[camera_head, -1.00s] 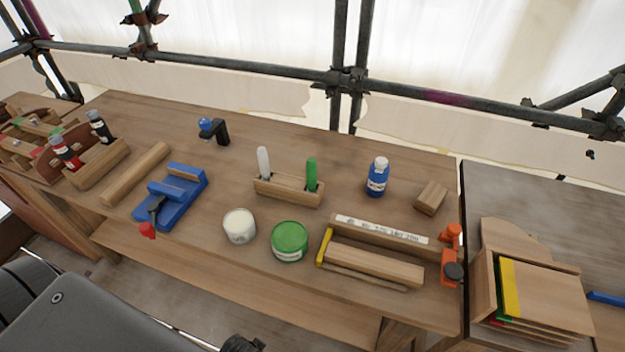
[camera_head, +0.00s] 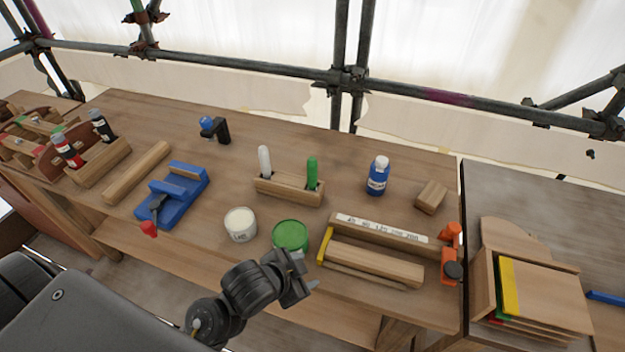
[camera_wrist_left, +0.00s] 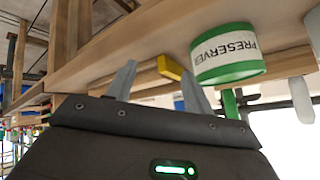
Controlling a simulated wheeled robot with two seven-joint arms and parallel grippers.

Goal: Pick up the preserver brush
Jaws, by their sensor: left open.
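The green-handled brush (camera_head: 312,173) stands upright in a small wooden holder (camera_head: 285,193), to the right of a white-handled brush (camera_head: 264,160). A green tin (camera_head: 290,235) sits in front of it; in the left wrist view the tin (camera_wrist_left: 228,55) reads "PRESERVER". A green handle (camera_wrist_left: 230,103) shows past the tin there. My left gripper (camera_head: 303,278) is open and empty at the bench's front edge, in front of the green tin and well short of the brush. Its two fingers also show in the left wrist view (camera_wrist_left: 160,85). My right gripper is out of view.
A white tin (camera_head: 240,225) stands left of the green tin. A blue bottle (camera_head: 377,177) and a wooden block (camera_head: 431,197) are to the right. A wooden rack with a yellow end (camera_head: 370,262) lies at front right. A blue vise-like tool (camera_head: 172,195) is at left.

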